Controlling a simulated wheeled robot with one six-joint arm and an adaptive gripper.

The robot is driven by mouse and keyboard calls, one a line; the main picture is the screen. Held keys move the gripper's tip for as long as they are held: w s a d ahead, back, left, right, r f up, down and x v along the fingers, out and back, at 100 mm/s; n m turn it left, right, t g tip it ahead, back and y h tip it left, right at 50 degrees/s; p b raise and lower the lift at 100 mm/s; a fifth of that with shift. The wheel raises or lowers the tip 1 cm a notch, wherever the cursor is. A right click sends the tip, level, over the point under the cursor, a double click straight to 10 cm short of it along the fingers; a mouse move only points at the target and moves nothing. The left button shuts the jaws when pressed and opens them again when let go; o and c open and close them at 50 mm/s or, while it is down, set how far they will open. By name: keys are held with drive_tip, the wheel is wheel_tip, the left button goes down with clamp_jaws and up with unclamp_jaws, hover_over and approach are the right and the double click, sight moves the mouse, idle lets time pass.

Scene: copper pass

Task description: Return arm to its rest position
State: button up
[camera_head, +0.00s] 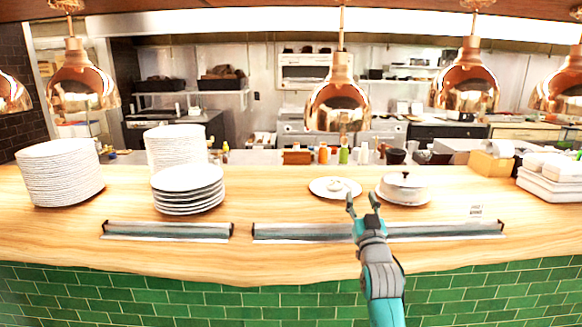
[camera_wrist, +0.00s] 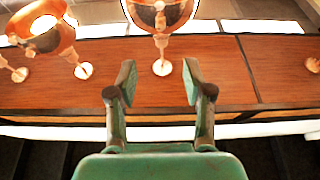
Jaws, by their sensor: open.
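My gripper (camera_head: 362,205) is raised at the front of the wooden counter (camera_head: 285,262), right of the picture's middle in the head view. Its fingers are spread apart with nothing between them. In the wrist view, my gripper (camera_wrist: 158,84) is open and empty, and the camera looks up at the copper lamps and a brown wooden panel (camera_wrist: 60,85) above. In the head view, a white plate with a small white item (camera_head: 334,187) lies behind the gripper. A covered white dish (camera_head: 404,187) is just behind and to the right of it.
Copper lamps (camera_head: 338,103) hang over the counter. Plate stacks (camera_head: 60,173) stand at the left, a shorter one (camera_head: 188,188) nearer the middle. White boxes (camera_head: 552,178) are at the far right. Low glass strips (camera_head: 167,231) run along the front of the counter.

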drive_tip(key=s+f+g, duration=0.1)
drive_tip(key=s+f, duration=0.5)
drive_tip(key=f, duration=0.4)
drive_tip(key=s+f+g, duration=0.1)
drive_tip(key=s+f, duration=0.6)
drive_tip(key=f, duration=0.2)
drive_tip(key=s+f+g, duration=0.1)
drive_tip(key=s+f, duration=0.5)
drive_tip(key=s, duration=0.3)
drive_tip(key=s+f, duration=0.6)
drive_tip(key=s, duration=0.3)
drive_tip(key=s+f+g, duration=0.1)
drive_tip(key=s+f, duration=0.1)
drive_tip(key=s, duration=0.7)
drive_tip(key=s+f+g, duration=0.1)
drive_tip(key=s+f, duration=0.1)
drive_tip(key=s, duration=0.7)
drive_tip(key=s+r+g, duration=0.1)
drive_tip(key=s+r, duration=0.2)
drive_tip(key=s, duration=0.6)
drive_tip(key=s+r+g, duration=0.1)
drive_tip(key=s+r, duration=0.2)
drive_tip(key=s, duration=0.7)
drive_tip(key=shift+r, duration=0.2)
drive_tip(key=shift+o, duration=0.2)
drive_tip(key=shift+w, duration=0.1)
